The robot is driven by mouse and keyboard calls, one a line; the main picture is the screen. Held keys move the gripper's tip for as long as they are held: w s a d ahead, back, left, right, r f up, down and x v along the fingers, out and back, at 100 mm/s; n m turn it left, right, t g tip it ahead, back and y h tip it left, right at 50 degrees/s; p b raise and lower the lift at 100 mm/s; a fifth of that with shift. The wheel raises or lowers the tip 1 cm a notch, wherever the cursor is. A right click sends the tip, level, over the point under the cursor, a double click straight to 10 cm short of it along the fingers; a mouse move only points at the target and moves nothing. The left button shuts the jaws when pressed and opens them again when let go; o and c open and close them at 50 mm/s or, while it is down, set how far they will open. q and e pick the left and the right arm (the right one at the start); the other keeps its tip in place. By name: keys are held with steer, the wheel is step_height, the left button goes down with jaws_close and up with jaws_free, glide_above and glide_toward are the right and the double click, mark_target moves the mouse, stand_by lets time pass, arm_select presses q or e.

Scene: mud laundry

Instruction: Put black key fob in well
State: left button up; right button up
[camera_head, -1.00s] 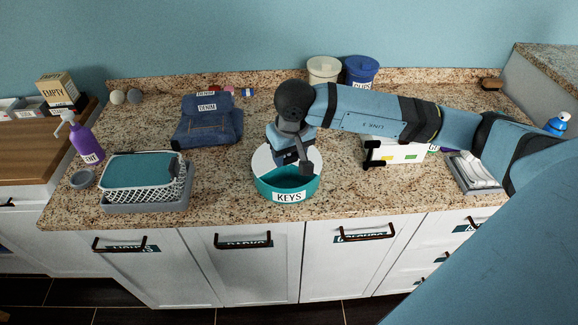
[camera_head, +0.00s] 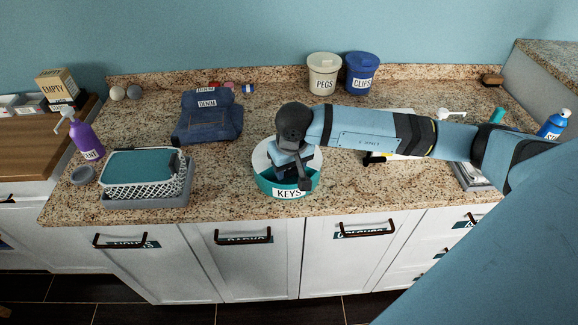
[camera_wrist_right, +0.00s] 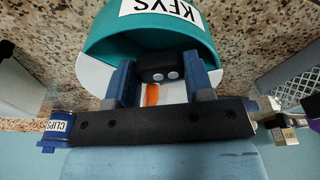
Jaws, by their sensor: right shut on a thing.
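The round teal KEYS bowl (camera_head: 262,185) stands near the front edge of the counter. It has a white section at its back and an open teal well at its front. My right gripper (camera_head: 292,172) is over the bowl and hides part of the well. In the right wrist view, the gripper (camera_wrist_right: 160,78) is shut on the black key fob (camera_wrist_right: 158,66), which shows two pale round buttons. The fob is held at the edge of the teal well. Whether it touches the bowl cannot be told. In the head view the fob is hidden. My left gripper is not in view.
A white mesh basket (camera_head: 178,182) with teal cloth stands left of the bowl. Folded denim (camera_head: 208,125) lies behind it. PEGS (camera_head: 323,80) and CLIPS (camera_head: 361,78) tubs stand at the back. An orange piece (camera_wrist_right: 152,94) shows between the fingers.

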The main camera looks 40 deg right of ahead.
steer(key=shift+f+b, duration=0.35)
steer(key=shift+b, duration=0.05)
steer(key=o, duration=0.9)
